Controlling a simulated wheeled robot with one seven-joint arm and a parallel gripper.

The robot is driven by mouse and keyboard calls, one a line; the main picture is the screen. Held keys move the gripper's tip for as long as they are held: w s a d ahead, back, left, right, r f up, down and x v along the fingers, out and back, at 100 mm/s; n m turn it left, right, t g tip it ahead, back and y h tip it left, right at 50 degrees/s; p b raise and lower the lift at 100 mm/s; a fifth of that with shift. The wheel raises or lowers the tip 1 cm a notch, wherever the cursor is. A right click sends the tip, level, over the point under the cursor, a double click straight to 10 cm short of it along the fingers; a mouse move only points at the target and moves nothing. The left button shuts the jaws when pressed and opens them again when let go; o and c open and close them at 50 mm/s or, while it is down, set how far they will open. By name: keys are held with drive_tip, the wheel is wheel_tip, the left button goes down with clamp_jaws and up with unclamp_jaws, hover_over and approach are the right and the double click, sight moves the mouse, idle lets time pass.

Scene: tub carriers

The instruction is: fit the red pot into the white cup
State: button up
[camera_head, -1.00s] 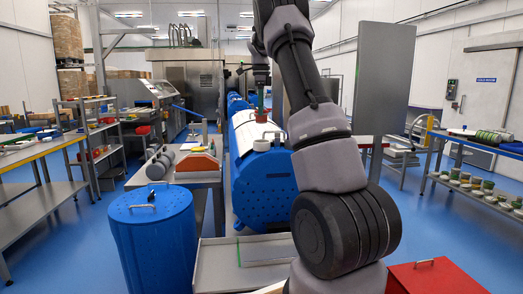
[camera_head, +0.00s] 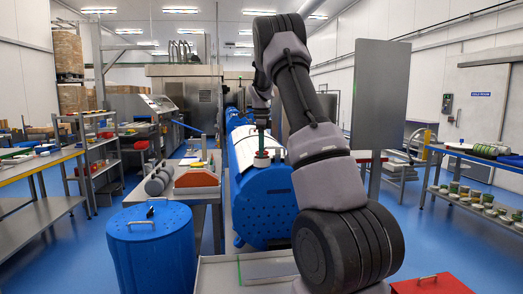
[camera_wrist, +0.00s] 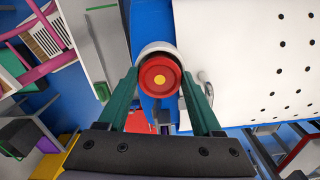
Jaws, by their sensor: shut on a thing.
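The red pot (camera_wrist: 160,77), round with a yellow dot at its centre, is held between the green fingers of my gripper (camera_wrist: 159,82) in the wrist view. The white cup (camera_wrist: 157,47) shows as a pale rim just beyond the pot, mostly covered by it. In the head view my gripper (camera_head: 261,137) points down over the white cup (camera_head: 261,162), which stands on the blue drum. A small strip of the red pot (camera_head: 262,154) shows at the cup's mouth. How deep the pot sits in the cup cannot be told.
The blue perforated drum (camera_head: 262,205) has a white perforated sheet (camera_wrist: 245,60) on top. A curved metal handle lies beside the cup. A blue lidded tub (camera_head: 150,245) stands front left, and a table with grey rolls and an orange-sided holder (camera_head: 197,179) is behind it.

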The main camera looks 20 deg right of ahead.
drive_tip(key=shift+f, duration=0.15)
drive_tip(key=o, duration=1.4)
wheel_tip(320, 180, up, 11)
drive_tip(key=s+a+r+n+t+y, duration=0.1)
drive_tip(key=s+a+r+n, duration=0.2)
drive_tip(key=s+r, duration=0.15)
drive_tip(key=s+a+r+n+t, duration=0.1)
drive_tip(key=s+a+r+n, duration=0.15)
drive_tip(key=s, duration=0.35)
drive_tip(key=s+a+f+n+t, duration=0.1)
drive_tip(key=s+a+n, duration=0.3)
drive_tip(key=s, duration=0.4)
drive_tip(key=s+a+f+n+t, duration=0.2)
drive_tip(key=s+a+f+n, duration=0.1)
drive_tip(key=s, duration=0.6)
drive_tip(key=s+a+f+n+t+y, duration=0.1)
drive_tip(key=s+a+f+n+t, duration=0.1)
drive_tip(key=s+a+n, duration=0.3)
drive_tip(key=shift+s+a+n, duration=0.3)
drive_tip(key=shift+s+n, duration=0.65)
drive_tip(key=shift+s, duration=1.25)
